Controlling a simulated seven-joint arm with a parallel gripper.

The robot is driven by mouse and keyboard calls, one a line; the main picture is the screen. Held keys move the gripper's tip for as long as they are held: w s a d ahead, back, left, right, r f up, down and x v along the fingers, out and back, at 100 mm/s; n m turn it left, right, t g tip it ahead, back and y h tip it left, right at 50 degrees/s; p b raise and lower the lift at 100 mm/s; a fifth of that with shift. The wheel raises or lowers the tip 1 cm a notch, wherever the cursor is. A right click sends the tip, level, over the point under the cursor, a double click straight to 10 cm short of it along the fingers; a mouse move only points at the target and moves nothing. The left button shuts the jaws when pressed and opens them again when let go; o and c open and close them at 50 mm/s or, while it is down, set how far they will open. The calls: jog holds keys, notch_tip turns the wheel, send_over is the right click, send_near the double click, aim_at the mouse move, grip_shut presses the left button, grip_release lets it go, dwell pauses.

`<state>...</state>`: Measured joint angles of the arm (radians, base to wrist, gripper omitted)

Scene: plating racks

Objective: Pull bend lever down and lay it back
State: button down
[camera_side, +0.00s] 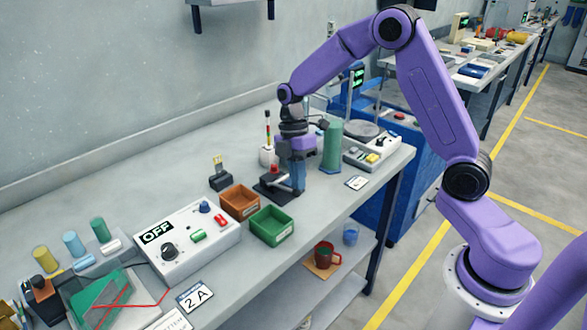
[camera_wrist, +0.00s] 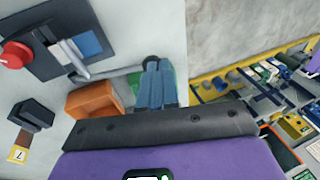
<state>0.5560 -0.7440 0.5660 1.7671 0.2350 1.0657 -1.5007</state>
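The bending fixture is a dark plate (camera_wrist: 50,18) with a red knob (camera_wrist: 15,54) and a blue square (camera_wrist: 88,44), at the upper left of the wrist view. In the side view its dark base (camera_side: 270,189) lies on the bench below my gripper. The bend lever (camera_wrist: 112,72) is a grey rod running from the fixture to a black ball end (camera_wrist: 151,61). My gripper (camera_wrist: 156,72) points down with its blue fingers close together at this ball end, and appears shut on it. In the side view my gripper (camera_side: 298,184) hides the lever's end.
An orange bin (camera_side: 240,202) and a green bin (camera_side: 272,226) stand in front of the fixture. A control box (camera_side: 185,245) reading OFF is at left. A green cylinder (camera_side: 332,147) and a scale-like device (camera_side: 372,152) stand close behind at right.

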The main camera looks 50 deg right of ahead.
jog(key=shift+s+f, duration=0.55)
jog(key=shift+f, duration=0.3)
